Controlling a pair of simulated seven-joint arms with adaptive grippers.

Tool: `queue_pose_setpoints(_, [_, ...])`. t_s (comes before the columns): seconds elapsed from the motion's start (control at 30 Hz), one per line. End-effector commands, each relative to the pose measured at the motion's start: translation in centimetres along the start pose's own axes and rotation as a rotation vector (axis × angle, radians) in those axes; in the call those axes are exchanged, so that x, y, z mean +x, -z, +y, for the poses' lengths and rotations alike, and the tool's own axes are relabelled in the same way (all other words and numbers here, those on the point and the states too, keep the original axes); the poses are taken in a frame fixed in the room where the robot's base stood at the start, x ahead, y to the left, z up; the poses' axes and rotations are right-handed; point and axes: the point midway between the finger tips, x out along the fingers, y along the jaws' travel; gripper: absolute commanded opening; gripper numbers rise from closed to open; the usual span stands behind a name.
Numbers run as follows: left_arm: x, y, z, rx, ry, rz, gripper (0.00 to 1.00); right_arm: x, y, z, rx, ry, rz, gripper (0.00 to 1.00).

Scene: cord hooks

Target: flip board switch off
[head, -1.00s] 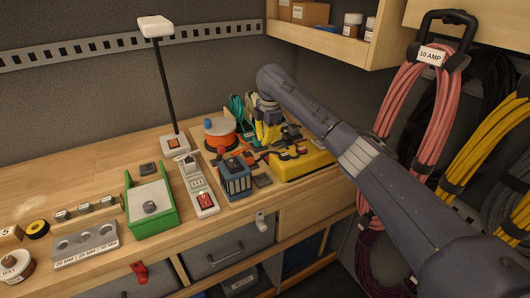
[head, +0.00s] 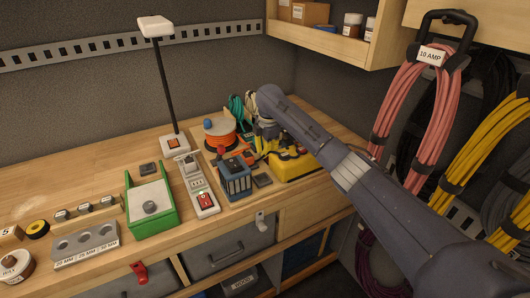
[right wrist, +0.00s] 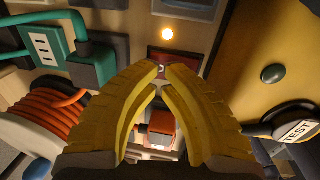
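In the right wrist view a dark red switch (right wrist: 178,64) with a white mark sits on the board, just beyond my fingertips. A small lamp (right wrist: 167,34) glows beside it. My right gripper (right wrist: 160,70) has its two yellow fingers drawn together, tips close to the switch and overlapping its near edge; contact cannot be told. Nothing shows held between the tips. In the head view the right gripper (head: 268,133) is over the back right of the bench, partly hidden by my arm, and the board switch cannot be made out there. My left gripper is not in view.
A green plug (right wrist: 92,64) in a socket and an orange cord reel (right wrist: 40,118) lie left of the fingers. A yellow tester box (head: 292,165) stands near the arm. A blue box (head: 236,180) and a power strip with a red switch (head: 206,200) are nearer the front.

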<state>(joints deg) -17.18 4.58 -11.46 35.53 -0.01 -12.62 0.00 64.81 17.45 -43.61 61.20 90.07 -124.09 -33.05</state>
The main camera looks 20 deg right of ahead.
Motion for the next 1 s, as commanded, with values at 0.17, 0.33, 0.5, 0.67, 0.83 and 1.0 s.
queue_pose_setpoints(0.17, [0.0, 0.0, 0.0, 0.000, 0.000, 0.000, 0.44, 0.8, 0.0, 0.1, 0.000, 0.002, -0.001, 0.00])
queue_pose_setpoints(0.33, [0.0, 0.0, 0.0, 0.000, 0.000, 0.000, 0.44, 1.4, 0.1, 0.3, 0.000, 0.001, 0.001, 0.00])
queue_pose_setpoints(0.5, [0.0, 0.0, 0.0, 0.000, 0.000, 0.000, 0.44, 1.6, 0.1, 0.3, 0.000, 0.003, 0.000, 0.00])
queue_pose_setpoints(0.67, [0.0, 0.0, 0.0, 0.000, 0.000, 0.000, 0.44, 1.7, 0.1, 0.2, 0.000, 0.005, 0.001, 0.00])
queue_pose_setpoints(0.83, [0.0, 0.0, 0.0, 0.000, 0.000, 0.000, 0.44, 1.8, 0.1, 0.2, 0.000, 0.007, 0.001, 0.00])
queue_pose_setpoints(1.0, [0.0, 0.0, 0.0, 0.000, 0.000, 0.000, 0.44, 1.9, 0.1, 0.1, 0.000, 0.008, 0.001, 0.00])
